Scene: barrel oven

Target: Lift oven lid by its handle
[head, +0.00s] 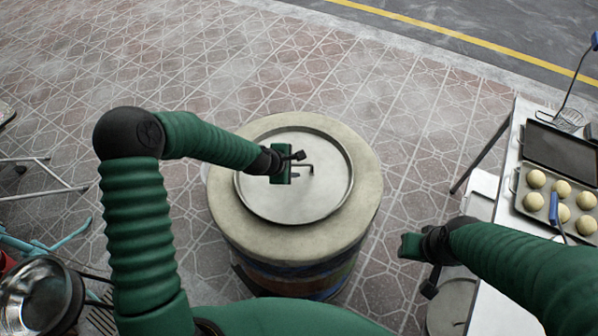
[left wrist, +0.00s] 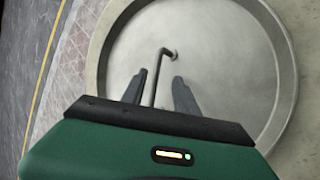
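The oven lid (head: 318,205) is a round, shallow metal pan-like disc lying flat on the barrel oven's pale rim (head: 362,190). Its thin bent-rod handle (head: 309,168) stands near the lid's middle. In the left wrist view the handle (left wrist: 162,62) runs between the two dark fingers of my left gripper (left wrist: 161,76), with a gap on each side. My left gripper (head: 298,172) is over the lid, open and not closed on the handle. My right gripper (head: 408,246) is to the right of the barrel, away from the lid; its fingers are not clear.
A table with a tray (head: 517,180) of several pale dough balls stands at the right. A metal pan (head: 40,295) is at the lower left, near a folding frame. Tiled paving (head: 290,60) behind the barrel is clear.

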